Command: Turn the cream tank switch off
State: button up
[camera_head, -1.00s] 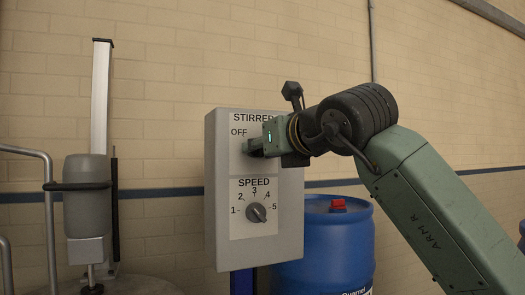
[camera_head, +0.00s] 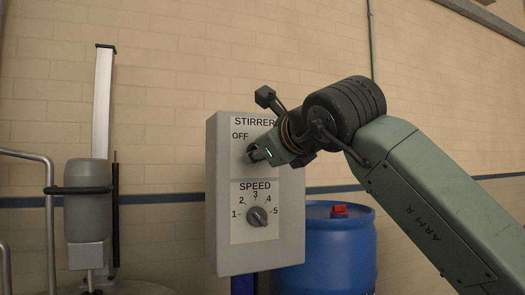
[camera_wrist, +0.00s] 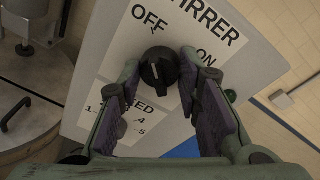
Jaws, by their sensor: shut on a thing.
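The switch is a black rotary knob (camera_wrist: 158,66) on the upper plate of a grey control box (camera_head: 225,260) labelled STIRRER. In the wrist view, OFF is printed above and left of the knob and ON to its right. A pale line shows on the knob's face; which label it points at is hard to tell. My gripper (camera_head: 255,154) is shut on the knob, one purple-padded finger on each side. In the head view my fingers hide most of the knob. No label naming the cream tank can be read.
A SPEED dial (camera_head: 257,216) sits just below the knob on the same box. A blue drum (camera_head: 335,250) with a red cap stands behind to the right. A tank with a grey cylinder (camera_head: 87,215) and metal rails (camera_head: 48,230) is at left.

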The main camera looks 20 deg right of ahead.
dwell(0.3)
jog(key=o, duration=1.1)
jog(key=shift+o, duration=0.2)
jog(key=shift+s, duration=0.1)
jog(key=s+r, duration=0.1)
jog(key=s, duration=1)
jog(key=shift+s+d+r, duration=0.2)
jog(key=shift+s+r, duration=0.15)
jog(key=shift+s, duration=0.05)
jog(key=shift+f, duration=0.1)
